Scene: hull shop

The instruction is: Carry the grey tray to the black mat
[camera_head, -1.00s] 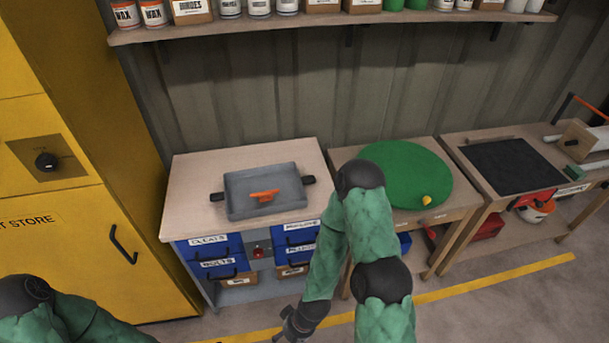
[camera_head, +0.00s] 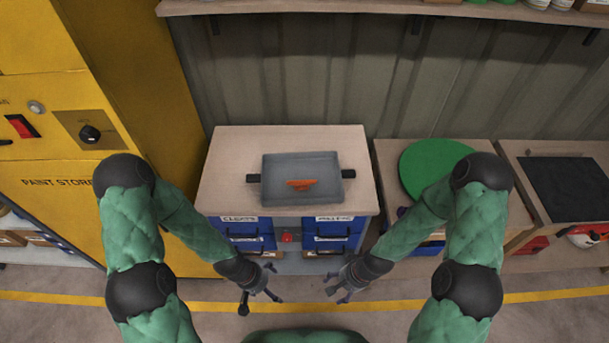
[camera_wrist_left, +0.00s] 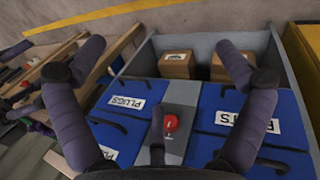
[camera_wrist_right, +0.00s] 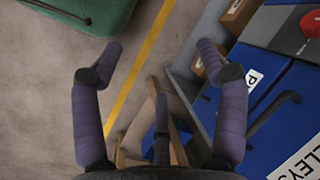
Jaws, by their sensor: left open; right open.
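The grey tray (camera_head: 282,188) lies on the wooden top of the drawer cabinet in the head view, with a black handle at each end and an orange object (camera_head: 301,184) in it. The black mat (camera_head: 567,188) lies on the bench at the far right. My left gripper (camera_head: 262,301) is open and empty, in front of the cabinet, lower than the tray; its purple fingers (camera_wrist_left: 157,65) show in the left wrist view before the drawers. My right gripper (camera_head: 335,294) is open and empty, also low before the cabinet; its fingers (camera_wrist_right: 160,60) show in the right wrist view.
The cabinet top (camera_head: 228,180) has bare wood around the tray. A green round board (camera_head: 425,165) lies on the bench between cabinet and mat. A yellow paint store (camera_head: 60,190) stands at left. A shelf (camera_head: 400,8) runs above.

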